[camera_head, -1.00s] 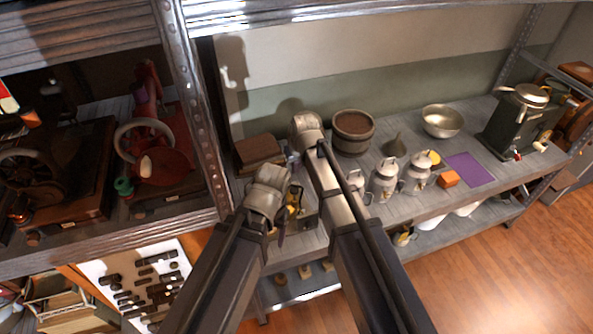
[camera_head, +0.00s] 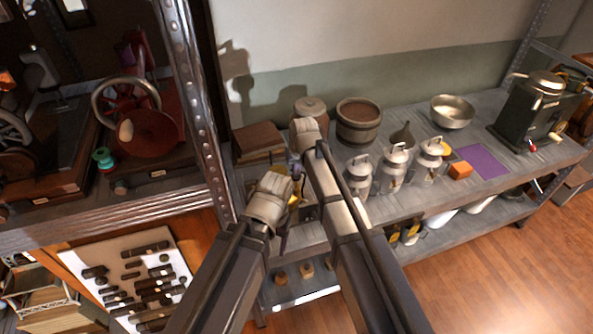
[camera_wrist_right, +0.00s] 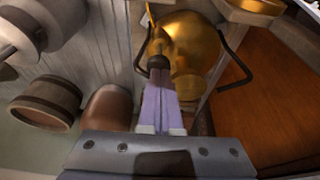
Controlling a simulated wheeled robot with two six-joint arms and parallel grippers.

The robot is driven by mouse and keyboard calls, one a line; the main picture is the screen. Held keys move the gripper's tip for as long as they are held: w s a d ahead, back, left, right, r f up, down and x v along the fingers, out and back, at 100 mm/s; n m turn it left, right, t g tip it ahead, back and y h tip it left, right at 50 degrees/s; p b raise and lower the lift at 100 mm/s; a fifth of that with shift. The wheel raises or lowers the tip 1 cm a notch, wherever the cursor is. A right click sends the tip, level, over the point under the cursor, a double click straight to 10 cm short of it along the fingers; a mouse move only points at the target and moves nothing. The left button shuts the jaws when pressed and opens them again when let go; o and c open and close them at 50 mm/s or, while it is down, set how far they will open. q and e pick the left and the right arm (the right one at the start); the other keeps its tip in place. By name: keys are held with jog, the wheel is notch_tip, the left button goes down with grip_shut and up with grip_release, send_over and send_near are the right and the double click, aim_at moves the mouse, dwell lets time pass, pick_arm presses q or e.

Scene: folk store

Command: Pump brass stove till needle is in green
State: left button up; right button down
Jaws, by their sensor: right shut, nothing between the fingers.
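The brass stove (camera_wrist_right: 195,55) fills the upper middle of the right wrist view, with a rounded golden body and dark wire supports. A dark pump knob (camera_wrist_right: 157,62) stands at its near side. My right gripper (camera_wrist_right: 160,84) is shut and empty, its lilac fingers pointing at the knob; I cannot tell whether they touch it. In the head view the stove (camera_head: 294,199) shows only as a small yellow patch between my arms. My right gripper (camera_head: 296,167) is above it there. My left gripper (camera_head: 284,232) is low beside it, its jaws unclear. I cannot see the gauge needle.
On the shelf, a wooden tub (camera_head: 358,132), a funnel (camera_head: 402,136), milk cans (camera_head: 394,168) and a metal bowl (camera_head: 452,111) stand right of my arms. Brown boxes (camera_head: 258,141) lie left. A metal shelf post (camera_head: 200,100) rises at the left.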

aim_at(297, 177)
dwell(0.3)
notch_tip(297, 177, down, 4)
jog(key=b, duration=0.4)
jog(key=shift+f, duration=0.15)
jog(key=shift+r, duration=0.2)
jog(key=shift+r+p, duration=0.4)
jog(key=shift+p, duration=0.1)
jog(key=a+p+v, duration=0.1)
jog(key=p+v, duration=1.1)
jog(key=v, duration=0.1)
jog(key=shift+w+d+p, duration=0.25)
jog(key=shift+d+p, duration=0.05)
jog(key=shift+d, duration=0.15)
